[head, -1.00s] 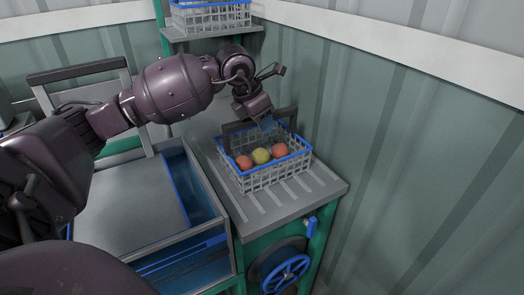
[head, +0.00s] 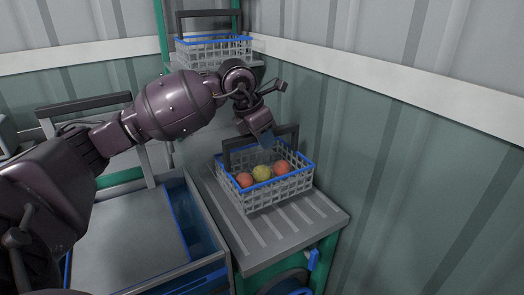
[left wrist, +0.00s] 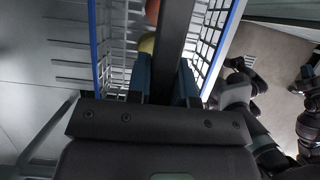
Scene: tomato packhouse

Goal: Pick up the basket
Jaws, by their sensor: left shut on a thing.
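The basket (head: 280,188) is light grey wire mesh with a blue rim and a dark handle (head: 227,158). It holds red and yellow-green tomatoes (head: 262,173). It is level and appears slightly raised over the slatted grey bench (head: 288,228); its underside is hidden. My left gripper (head: 267,140) reaches down to the handle from above. In the left wrist view, the blue fingers (left wrist: 163,78) are shut around the dark handle bar (left wrist: 176,32), with the basket's blue rim (left wrist: 222,45) beyond. My right gripper is not in view.
Another blue-rimmed basket (head: 214,52) stands on a higher shelf behind. A blue-edged bin with a grey surface (head: 130,235) lies left of the bench. A corrugated wall (head: 400,170) closes off the right side close to the basket.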

